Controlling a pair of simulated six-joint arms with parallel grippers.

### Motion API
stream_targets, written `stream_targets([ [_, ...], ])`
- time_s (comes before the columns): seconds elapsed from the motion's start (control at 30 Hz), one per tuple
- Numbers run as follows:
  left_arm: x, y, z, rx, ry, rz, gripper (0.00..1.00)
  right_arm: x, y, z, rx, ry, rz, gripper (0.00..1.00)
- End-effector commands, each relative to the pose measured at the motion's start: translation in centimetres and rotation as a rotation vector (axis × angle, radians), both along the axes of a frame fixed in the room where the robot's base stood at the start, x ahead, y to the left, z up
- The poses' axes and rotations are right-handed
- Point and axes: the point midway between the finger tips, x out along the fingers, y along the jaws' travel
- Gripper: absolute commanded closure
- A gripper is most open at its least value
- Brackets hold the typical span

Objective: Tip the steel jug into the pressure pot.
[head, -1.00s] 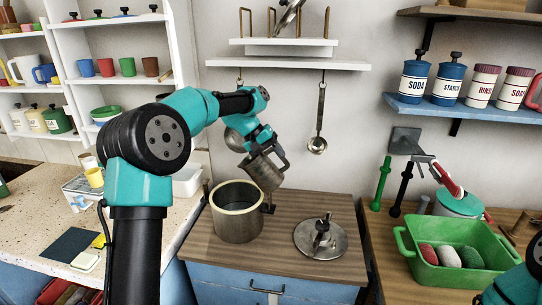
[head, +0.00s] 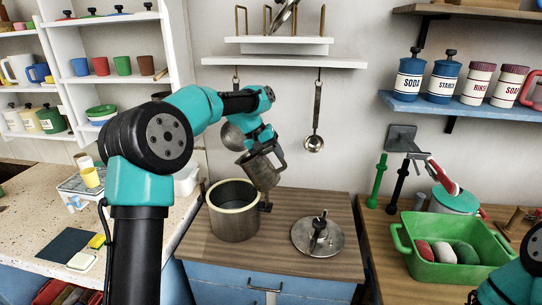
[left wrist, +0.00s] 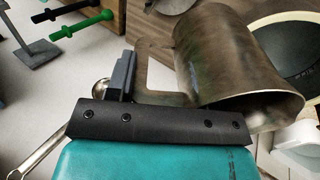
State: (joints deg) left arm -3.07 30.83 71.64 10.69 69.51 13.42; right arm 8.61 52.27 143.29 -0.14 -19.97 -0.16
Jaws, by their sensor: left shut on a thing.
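The steel jug (head: 262,171) is held in the air, leaning, above and beside the right rim of the pressure pot (head: 233,225). The pot is an open grey cylinder with a pale rim, standing on the wooden worktop. My left gripper (head: 264,146) is shut on the jug at its handle side. In the left wrist view the jug (left wrist: 225,60) and its handle show close up, with a gripper finger at the handle. Part of the pot's rim shows behind it. The jug's contents are not visible. My right gripper is out of view.
The steel lid (head: 318,236) lies on the worktop right of the pot. A ladle (head: 315,130) hangs behind. A green tub (head: 430,262) stands on the right counter. The wooden worktop (head: 283,258) is clear in front of the lid.

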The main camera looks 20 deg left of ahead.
Motion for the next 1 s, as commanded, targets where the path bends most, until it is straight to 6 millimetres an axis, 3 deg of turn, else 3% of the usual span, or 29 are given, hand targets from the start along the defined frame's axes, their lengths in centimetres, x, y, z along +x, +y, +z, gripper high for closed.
stream_targets([
  [0.2,-0.1,-0.3,0.1,0.0,-0.002,-0.003,1.0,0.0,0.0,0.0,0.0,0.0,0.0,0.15],
  [0.37,-0.7,-2.1,-0.2,-0.003,-0.003,-0.025,1.0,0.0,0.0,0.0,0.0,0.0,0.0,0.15],
  [0.7,-4.3,-10.0,-1.5,-0.009,-0.002,-0.123,1.0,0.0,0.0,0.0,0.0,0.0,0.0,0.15],
  [1.0,-7.2,-14.3,-2.5,-0.006,-0.003,-0.18,1.0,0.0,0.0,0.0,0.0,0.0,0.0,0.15],
])
